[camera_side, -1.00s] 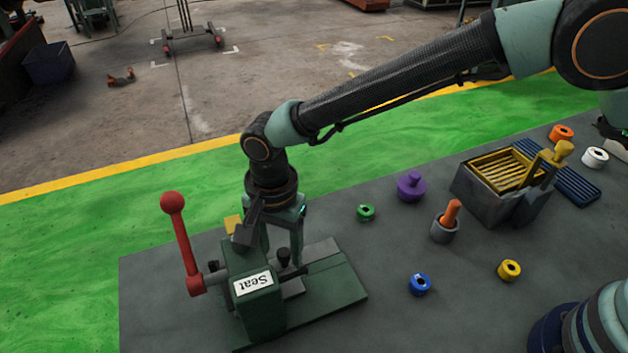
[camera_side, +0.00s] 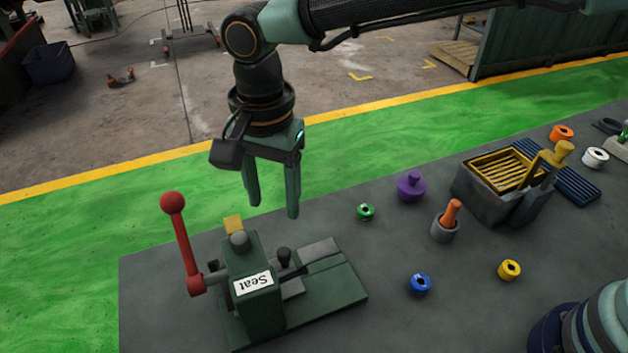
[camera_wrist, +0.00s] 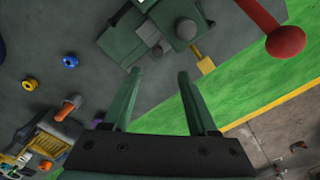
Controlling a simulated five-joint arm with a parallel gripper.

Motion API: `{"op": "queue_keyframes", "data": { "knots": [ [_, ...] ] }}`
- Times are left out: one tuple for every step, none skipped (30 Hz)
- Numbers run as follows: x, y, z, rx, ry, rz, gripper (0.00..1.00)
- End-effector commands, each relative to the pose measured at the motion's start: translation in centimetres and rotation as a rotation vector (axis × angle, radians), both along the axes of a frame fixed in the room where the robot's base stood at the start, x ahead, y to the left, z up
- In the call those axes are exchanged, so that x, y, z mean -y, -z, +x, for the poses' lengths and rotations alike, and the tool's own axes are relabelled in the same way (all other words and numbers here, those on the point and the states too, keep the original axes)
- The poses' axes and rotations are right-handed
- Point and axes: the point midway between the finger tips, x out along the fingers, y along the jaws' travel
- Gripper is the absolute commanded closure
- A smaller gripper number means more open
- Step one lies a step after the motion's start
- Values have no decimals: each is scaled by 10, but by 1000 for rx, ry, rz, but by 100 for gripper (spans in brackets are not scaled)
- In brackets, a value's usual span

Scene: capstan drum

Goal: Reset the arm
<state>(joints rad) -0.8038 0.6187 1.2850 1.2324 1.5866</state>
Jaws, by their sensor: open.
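My gripper (camera_side: 272,208) is open and empty. It hangs above and behind the green press-like fixture labelled "Seat" (camera_side: 262,305), clear of it, with its fingers pointing down. The fixture has a red-knobbed lever (camera_side: 181,240) on its left side and a dark knob (camera_side: 284,256) on its bed. A small yellow block (camera_side: 233,224) shows behind its top. In the wrist view, the fixture (camera_wrist: 150,35) lies beyond my open fingertips (camera_wrist: 158,75), and the red lever knob (camera_wrist: 285,42) is at upper right.
Rings lie on the grey table: green (camera_side: 366,211), blue (camera_side: 420,284), yellow (camera_side: 509,270), orange (camera_side: 561,134) and white (camera_side: 595,157). A purple knobbed piece (camera_side: 411,187), an orange-handled piece in a cup (camera_side: 446,222) and a grey bin with a yellow rack (camera_side: 497,190) stand at right.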

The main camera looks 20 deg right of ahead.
Motion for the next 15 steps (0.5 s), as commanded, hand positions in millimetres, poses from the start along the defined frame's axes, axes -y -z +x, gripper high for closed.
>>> {"op": "queue_keyframes", "data": {
  "knots": [
    [0,0,0,0,0,0,41],
    [0,0,0,0,0,0,41],
    [0,0,0,0,0,0,41],
    [1,0,0,1,-1,1,41],
    [2,-1,1,2,-2,2,41],
    [5,-4,3,6,-6,6,41],
    [9,-6,5,9,-13,8,41],
    [14,-10,7,15,-20,13,41],
    [24,-16,11,23,-35,20,41],
    [32,-22,14,31,-49,27,41],
    [42,-28,17,41,-66,32,41],
    [57,-37,21,58,-92,42,41],
    [70,-44,23,71,-113,48,41],
    [82,-50,25,84,-136,52,41],
    [99,-58,27,104,-165,58,41]
  ]
}}
